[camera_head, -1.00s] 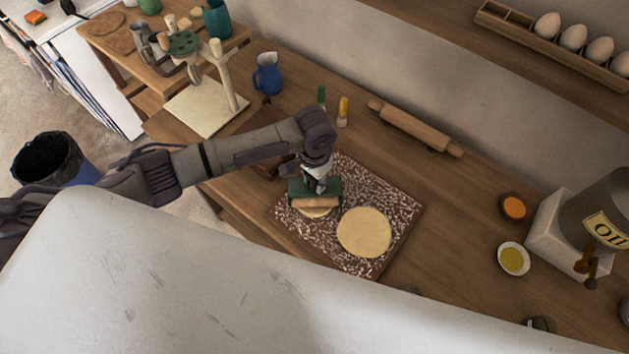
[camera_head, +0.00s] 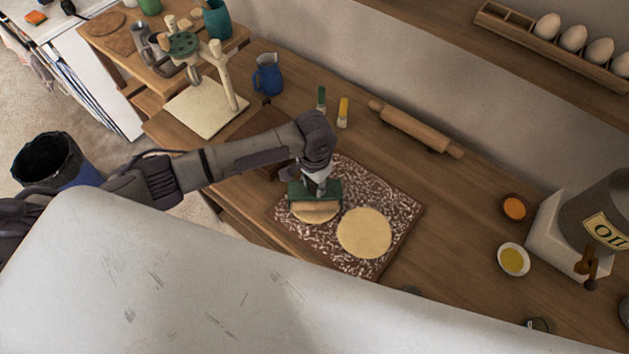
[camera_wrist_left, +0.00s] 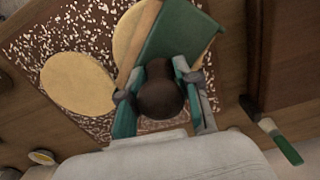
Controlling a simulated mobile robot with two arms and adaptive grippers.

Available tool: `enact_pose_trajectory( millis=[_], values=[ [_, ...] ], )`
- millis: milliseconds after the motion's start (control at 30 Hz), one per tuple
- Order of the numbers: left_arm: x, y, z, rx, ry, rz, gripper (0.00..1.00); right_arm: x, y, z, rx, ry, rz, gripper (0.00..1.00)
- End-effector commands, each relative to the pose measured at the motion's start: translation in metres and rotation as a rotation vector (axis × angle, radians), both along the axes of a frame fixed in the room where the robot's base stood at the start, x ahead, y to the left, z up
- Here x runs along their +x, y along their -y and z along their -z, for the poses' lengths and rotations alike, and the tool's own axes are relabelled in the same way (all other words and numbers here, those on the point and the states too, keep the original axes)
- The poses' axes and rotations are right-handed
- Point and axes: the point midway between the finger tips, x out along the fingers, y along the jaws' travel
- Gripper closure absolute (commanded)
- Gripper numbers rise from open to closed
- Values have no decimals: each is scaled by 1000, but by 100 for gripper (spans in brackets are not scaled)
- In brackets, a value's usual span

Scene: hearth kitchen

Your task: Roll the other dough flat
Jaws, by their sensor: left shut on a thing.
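My left gripper (camera_head: 316,184) is shut on the dark knob (camera_wrist_left: 160,95) of a small hand roller with a green frame (camera_head: 315,192) and a wooden cylinder. The roller is over one pale dough (camera_head: 317,218), which is partly hidden beneath it. In the left wrist view that dough (camera_wrist_left: 126,35) shows beside the green frame (camera_wrist_left: 180,38). Another dough, a flat pale round (camera_head: 364,232), lies to its right on the floured brown board (camera_head: 400,212); it also shows in the left wrist view (camera_wrist_left: 77,82). My right gripper is not in view.
A long rolling pin (camera_head: 415,128) lies behind the board. Small bowls (camera_head: 513,260) and an oil container (camera_head: 600,220) are at right. A wooden stand (camera_head: 205,105) is at back left.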

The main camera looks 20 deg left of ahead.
Motion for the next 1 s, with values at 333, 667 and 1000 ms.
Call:
enact_pose_trajectory(
  millis=[333,667,1000],
  values=[
    [-8,3,1,-1,2,-1,100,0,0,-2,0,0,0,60],
    [4,-2,5,0,-1,-1,100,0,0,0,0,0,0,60],
    [-11,3,3,1,-4,2,100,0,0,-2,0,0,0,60]
  ],
)
